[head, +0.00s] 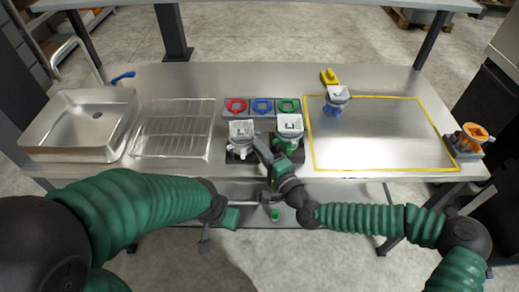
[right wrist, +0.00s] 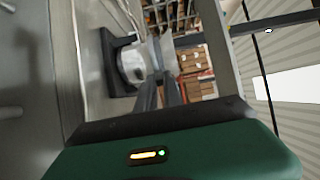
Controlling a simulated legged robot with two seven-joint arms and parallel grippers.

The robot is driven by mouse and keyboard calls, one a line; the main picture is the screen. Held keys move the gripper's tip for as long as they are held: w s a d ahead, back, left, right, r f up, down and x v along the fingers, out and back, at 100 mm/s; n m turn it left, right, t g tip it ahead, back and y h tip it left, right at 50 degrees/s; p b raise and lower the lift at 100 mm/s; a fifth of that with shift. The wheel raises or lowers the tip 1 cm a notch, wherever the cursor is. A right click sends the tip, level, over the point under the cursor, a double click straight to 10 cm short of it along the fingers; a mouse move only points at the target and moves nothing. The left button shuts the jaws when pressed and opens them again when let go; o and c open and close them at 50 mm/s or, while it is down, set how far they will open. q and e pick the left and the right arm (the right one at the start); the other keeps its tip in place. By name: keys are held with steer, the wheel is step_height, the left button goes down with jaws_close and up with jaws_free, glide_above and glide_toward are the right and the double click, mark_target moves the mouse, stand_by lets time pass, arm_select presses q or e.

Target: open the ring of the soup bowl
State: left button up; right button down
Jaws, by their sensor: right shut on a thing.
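A white bowl-like vessel (head: 241,131) sits in a dark stand at the middle of the table's front edge. A second white vessel (head: 289,126) with green below it stands just to its right. My right gripper (head: 257,146) is shut at the right side of the left vessel. In the right wrist view, its fingers (right wrist: 163,85) reach to the edge of a white round vessel (right wrist: 132,63) in a dark stand. The part between the fingers looks like the ring, but is mostly hidden. My left gripper (head: 205,240) hangs below the table's front edge; its jaws are unclear.
Red (head: 236,105), blue (head: 262,105) and green (head: 288,105) rings lie behind the vessels. A sink (head: 45,140) and a wire rack (head: 172,128) are on the left. A yellow-outlined area (head: 380,167) on the right is mostly clear. An orange-topped device (head: 473,137) stands at the right end.

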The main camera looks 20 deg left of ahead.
steer(key=shift+w+d+f+n+g+y+b, duration=0.25)
steer(key=shift+w+n+g+y+b, duration=0.2)
steer(key=shift+g+b, duration=0.2)
arm_select(q)
step_height(320, 180, down, 2)
steer(key=shift+a+f, duration=0.1)
arm_select(e)
steer(key=shift+s+r, duration=0.1)
steer(key=shift+r, duration=0.05)
steer(key=c, duration=1.7)
jaws_free()
steer(key=shift+c, duration=0.2)
steer(key=shift+d, duration=0.1)
arm_select(q)
steer(key=shift+f, duration=0.15)
arm_select(e)
steer(key=v, duration=1.6)
steer(key=shift+d+f, duration=0.2)
steer(key=shift+d, duration=0.1)
steer(key=shift+s, duration=0.1)
